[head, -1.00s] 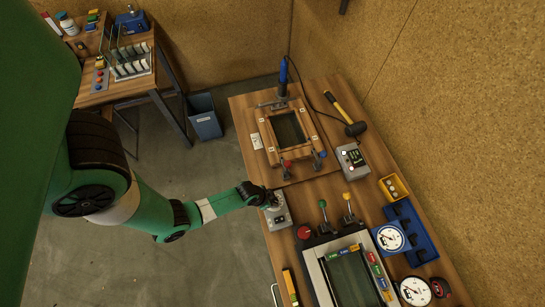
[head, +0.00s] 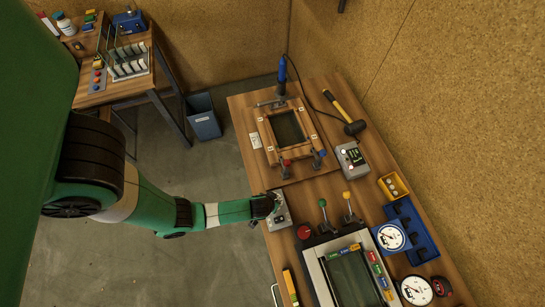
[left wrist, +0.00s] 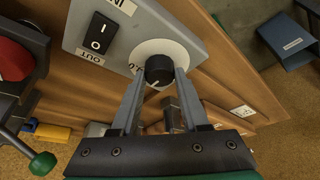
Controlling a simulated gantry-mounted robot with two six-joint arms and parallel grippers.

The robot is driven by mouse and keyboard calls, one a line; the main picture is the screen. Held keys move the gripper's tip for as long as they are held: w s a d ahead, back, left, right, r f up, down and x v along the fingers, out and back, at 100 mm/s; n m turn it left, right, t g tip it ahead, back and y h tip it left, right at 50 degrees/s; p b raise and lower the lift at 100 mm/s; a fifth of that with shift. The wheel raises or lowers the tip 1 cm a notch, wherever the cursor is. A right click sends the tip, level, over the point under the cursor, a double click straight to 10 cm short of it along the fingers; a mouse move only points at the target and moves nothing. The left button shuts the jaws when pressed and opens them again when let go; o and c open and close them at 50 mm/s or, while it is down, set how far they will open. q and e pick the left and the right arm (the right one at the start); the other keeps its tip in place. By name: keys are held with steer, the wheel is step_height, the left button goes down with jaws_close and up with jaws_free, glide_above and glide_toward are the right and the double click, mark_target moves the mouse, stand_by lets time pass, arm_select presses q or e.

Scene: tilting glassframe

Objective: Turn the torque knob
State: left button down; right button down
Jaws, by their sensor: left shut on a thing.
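The torque knob (left wrist: 159,70) is a small black knob with a white pointer mark, on a round white dial of a grey control box (left wrist: 205,40). In the left wrist view, my left gripper (left wrist: 160,82) has one finger on each side of the knob and is shut on it. In the head view, the box (head: 281,219) sits at the bench's left edge, and my left gripper (head: 270,205) is over its upper part, hiding the knob there. My right gripper is not in view.
A black rocker switch (left wrist: 100,32) is beside the knob on the box. A red button (head: 304,232) and levers with green (head: 322,203) and yellow (head: 347,195) knobs stand nearby. A wooden frame (head: 287,129) is clamped farther back. A blue bin (head: 203,117) stands on the floor.

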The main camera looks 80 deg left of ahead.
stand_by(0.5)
arm_select(q)
steer(key=shift+c, duration=2)
jaws_free()
steer(key=p+v, duration=0.7)
steer(key=shift+r+p, duration=0.25)
steer(key=shift+p, duration=0.05)
steer(key=shift+d, duration=0.1)
